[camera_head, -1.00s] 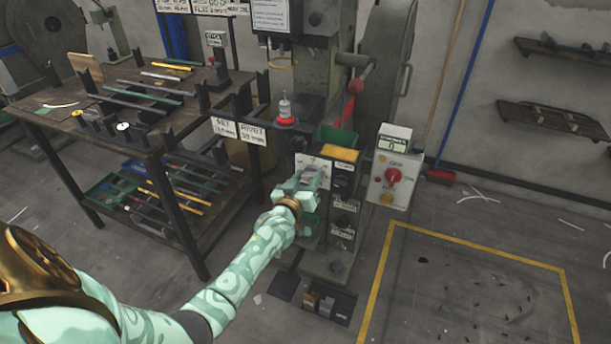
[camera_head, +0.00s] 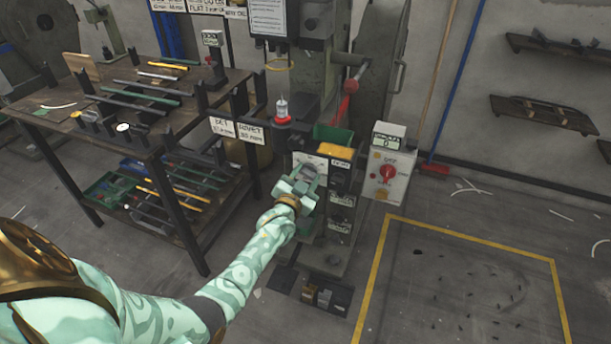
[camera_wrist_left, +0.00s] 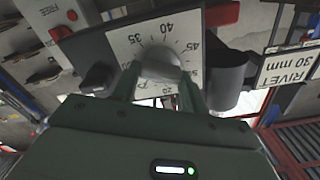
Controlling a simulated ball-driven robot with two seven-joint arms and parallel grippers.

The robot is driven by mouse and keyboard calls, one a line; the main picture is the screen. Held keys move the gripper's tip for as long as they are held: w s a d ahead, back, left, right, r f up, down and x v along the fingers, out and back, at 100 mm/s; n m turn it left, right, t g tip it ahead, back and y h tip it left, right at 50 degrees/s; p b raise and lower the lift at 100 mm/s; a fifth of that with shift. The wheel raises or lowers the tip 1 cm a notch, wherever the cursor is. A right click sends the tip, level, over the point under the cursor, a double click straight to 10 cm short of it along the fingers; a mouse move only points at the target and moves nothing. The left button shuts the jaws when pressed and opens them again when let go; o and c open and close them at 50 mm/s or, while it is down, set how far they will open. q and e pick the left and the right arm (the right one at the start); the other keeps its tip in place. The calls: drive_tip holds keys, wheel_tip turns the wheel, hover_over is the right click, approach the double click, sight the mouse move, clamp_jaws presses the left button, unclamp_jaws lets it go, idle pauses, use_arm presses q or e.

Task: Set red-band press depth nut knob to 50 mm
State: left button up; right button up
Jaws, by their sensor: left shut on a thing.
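My left gripper (camera_head: 306,176) reaches to the front of the press (camera_head: 318,60) and covers most of the pale dial plate there. In the left wrist view my left gripper (camera_wrist_left: 160,88) is shut on the rounded grey depth nut knob (camera_wrist_left: 160,64), one finger on each side. The white dial plate (camera_wrist_left: 128,42) behind it shows upside-down marks, with 35, 40 and 45 readable and a partly hidden number near the right finger. The fingers hide the lower scale, and I cannot tell where the knob's pointer stands. My right gripper is out of view.
A control box (camera_head: 388,172) with a red knob and a small display is right of the press. A workbench (camera_head: 60,107) with rods stands at left. Signs (camera_head: 236,129) hang between bench and press. Yellow lines (camera_head: 470,236) mark open floor at right.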

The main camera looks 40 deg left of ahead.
use_arm(q)
drive_tip(key=shift+f, duration=0.1)
idle(0.5)
drive_tip(key=o, duration=1)
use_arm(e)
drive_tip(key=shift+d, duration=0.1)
use_arm(q)
drive_tip(key=shift+s+d+p, duration=0.15)
drive_tip(key=shift+s+p, duration=0.15)
drive_tip(key=shift+s, duration=0.2)
drive_tip(key=p+v, duration=0.4)
drive_tip(key=v, duration=1.1)
drive_tip(key=shift+s+p, duration=0.2)
drive_tip(key=shift+p, duration=0.2)
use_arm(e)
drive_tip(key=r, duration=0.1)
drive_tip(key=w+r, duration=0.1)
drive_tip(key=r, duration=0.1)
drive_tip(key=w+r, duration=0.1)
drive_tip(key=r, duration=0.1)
